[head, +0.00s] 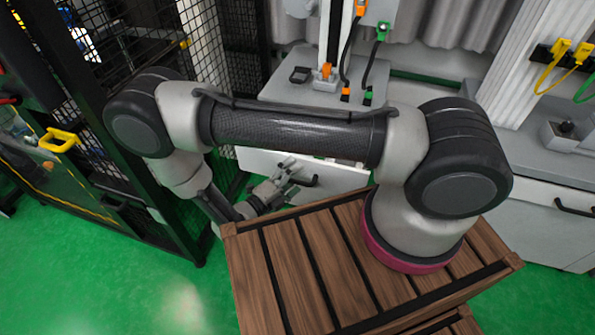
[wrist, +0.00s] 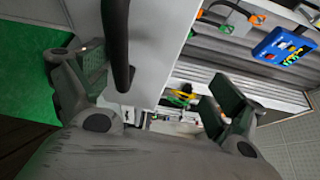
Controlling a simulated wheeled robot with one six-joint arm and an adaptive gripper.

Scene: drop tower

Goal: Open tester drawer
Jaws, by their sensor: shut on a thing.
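The tester drawer (head: 340,182) has a white front, seen below the grey bench top in the head view and partly covered by my arm. Its black handle (head: 306,181) is at my gripper (head: 287,175). In the wrist view the handle (wrist: 117,45) and the white drawer front (wrist: 155,45) lie between my two fingers (wrist: 155,90), the handle closer to the left finger. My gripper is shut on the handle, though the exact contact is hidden. How far the drawer stands out is hard to tell.
A grey bench top (head: 285,85) carries a stand with orange and green plugs on cables. A black mesh fence (head: 105,110) stands at the left. A slatted wooden crate (head: 300,265) is in front. Another drawer (head: 540,215) is at the right. Green floor is free at lower left.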

